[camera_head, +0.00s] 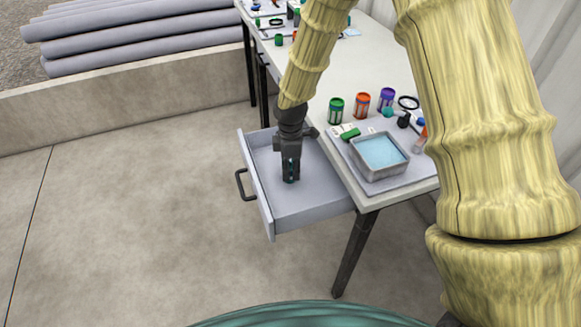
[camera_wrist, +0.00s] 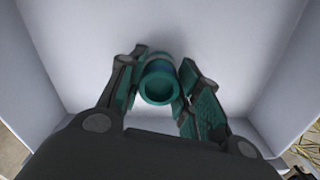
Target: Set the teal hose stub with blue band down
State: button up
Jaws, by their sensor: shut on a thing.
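My gripper (camera_head: 291,172) points down into the open grey drawer (camera_head: 318,206) of the table. In the wrist view my gripper (camera_wrist: 160,88) has its two fingers on either side of the teal hose stub (camera_wrist: 158,86) and is shut on it. The stub's round open end faces the camera, and a blue band shows just beyond its rim. The pale drawer floor lies behind the stub in the wrist view. I cannot tell whether the stub touches the floor. In the head view the stub is mostly hidden by the fingers.
The drawer is otherwise empty, with a dark handle (camera_head: 243,185) on its front. On the table, a tray (camera_head: 411,180) holds a square basin of blue liquid (camera_head: 379,152). Green (camera_head: 336,110), orange (camera_head: 361,104) and purple (camera_head: 387,98) cans stand behind it.

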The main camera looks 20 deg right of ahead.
aim_at(291, 166)
dwell(0.3)
jog(key=o, duration=1)
notch_tip(291, 166, up, 12)
jog(key=shift+r, duration=0.1)
